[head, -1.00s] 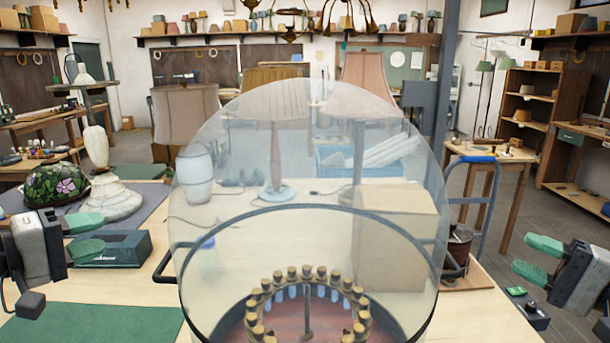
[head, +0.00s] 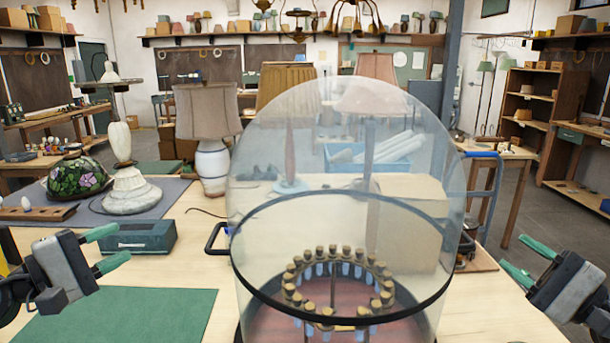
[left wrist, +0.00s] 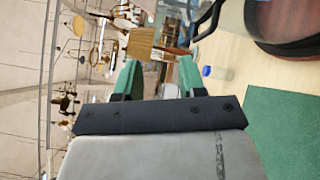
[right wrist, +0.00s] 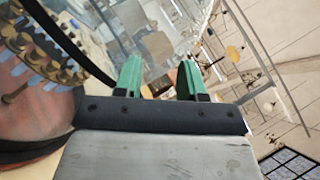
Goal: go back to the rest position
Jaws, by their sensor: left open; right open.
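My left gripper (head: 108,248) is open and empty at the left of the head view, above the table near the green mat. Its two green fingers also show apart in the left wrist view (left wrist: 157,80). My right gripper (head: 535,262) is open and empty at the right edge of the head view. Its green fingers stand apart in the right wrist view (right wrist: 160,78). A large clear glass dome (head: 335,160) stands between the two grippers, apart from both. Inside it is a ring of wooden pegs (head: 338,280) on a reddish base.
The green mat (head: 120,317) lies at the front left, with a dark green box (head: 133,238) behind it. A stained-glass shade (head: 77,178), a white lamp base (head: 131,195) and a shaded table lamp (head: 208,110) stand farther back. A cardboard box (head: 410,215) is behind the dome.

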